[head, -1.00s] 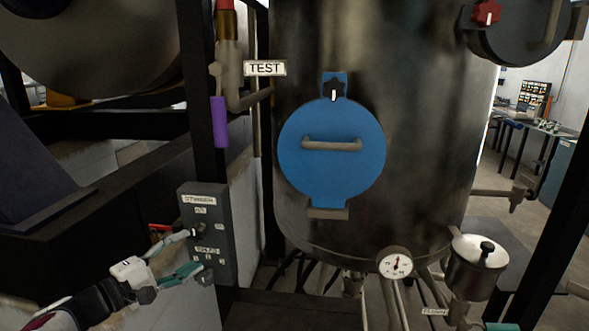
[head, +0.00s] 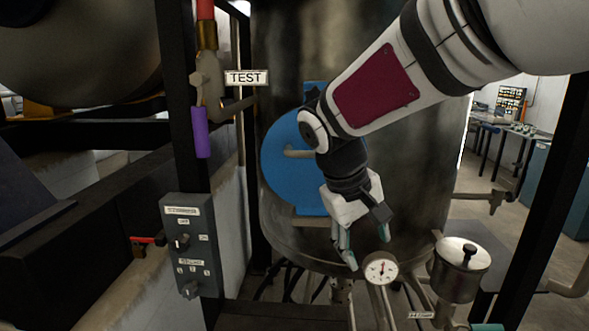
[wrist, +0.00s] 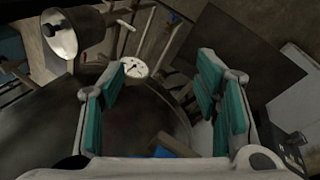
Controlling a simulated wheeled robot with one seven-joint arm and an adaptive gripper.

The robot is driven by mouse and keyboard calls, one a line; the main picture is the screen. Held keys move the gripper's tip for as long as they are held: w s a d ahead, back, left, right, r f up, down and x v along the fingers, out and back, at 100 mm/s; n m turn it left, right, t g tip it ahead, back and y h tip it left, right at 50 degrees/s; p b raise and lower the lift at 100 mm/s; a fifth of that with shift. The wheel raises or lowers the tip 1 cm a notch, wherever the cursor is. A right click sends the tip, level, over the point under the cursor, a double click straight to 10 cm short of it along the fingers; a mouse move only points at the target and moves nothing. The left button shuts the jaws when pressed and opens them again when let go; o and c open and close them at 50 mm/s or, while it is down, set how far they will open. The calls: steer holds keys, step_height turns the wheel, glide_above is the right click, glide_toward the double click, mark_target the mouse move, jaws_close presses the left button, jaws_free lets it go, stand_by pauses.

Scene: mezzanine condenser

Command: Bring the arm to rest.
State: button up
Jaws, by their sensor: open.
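My gripper (head: 347,262) hangs pointing down in front of the large dark metal tank (head: 415,190), just left of a round white gauge (head: 381,271). In the wrist view its teal-padded fingers (wrist: 165,105) are spread apart, with nothing between them. My white arm with a dark red panel comes in from the upper right.
A grey switch box (head: 190,245) is mounted on the black post at left. Above it are a purple-handled valve (head: 201,135) and a TEST sign (head: 246,78).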

steer(key=s+d+r+m+t+y, duration=0.1)
steer(key=s+d+m+y, duration=0.1)
steer(key=s, duration=0.8)
steer(key=s+d+r+m+t+y, duration=0.1)
steer(key=s+d, duration=0.3)
steer(key=s, duration=0.5)
steer(key=shift+s+d+r+m+t+y, duration=0.3)
steer(key=shift+s+r+m+t+y, duration=0.1)
steer(key=shift+r+m+t, duration=0.35)
steer(key=shift+f, duration=0.1)
